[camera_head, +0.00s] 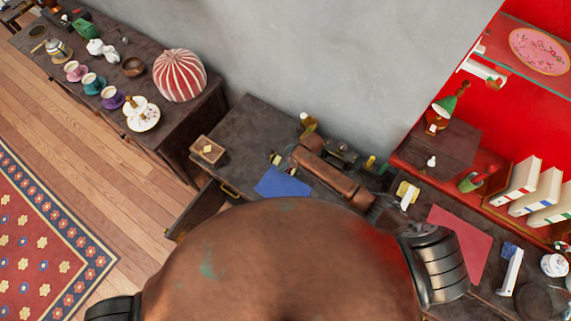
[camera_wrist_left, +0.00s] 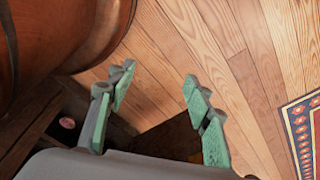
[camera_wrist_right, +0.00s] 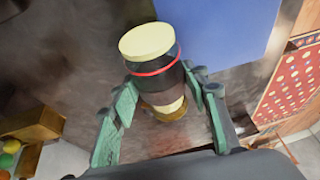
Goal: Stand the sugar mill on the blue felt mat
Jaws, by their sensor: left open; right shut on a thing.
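The sugar mill (camera_wrist_right: 147,42) has a cream top, a dark body with a red ring, and a brass-coloured base. My right gripper (camera_wrist_right: 163,88) is shut around its lower part. The mill looks about upright; whether its base touches the dark tabletop I cannot tell. The blue felt mat (camera_head: 283,182) lies flat and bare on the middle table, and shows beyond the mill in the right wrist view (camera_wrist_right: 225,25). In the head view my brown arm mostly hides the right gripper. My left gripper (camera_wrist_left: 158,76) is open and empty above the wooden floor.
A small wooden box (camera_head: 208,151) stands at the table's left end, above an open drawer (camera_head: 205,209). A gold-and-cream object (camera_head: 308,123) stands by the wall. A red mat (camera_head: 460,240) lies at right. The left sideboard holds cups and a striped dome (camera_head: 180,75).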

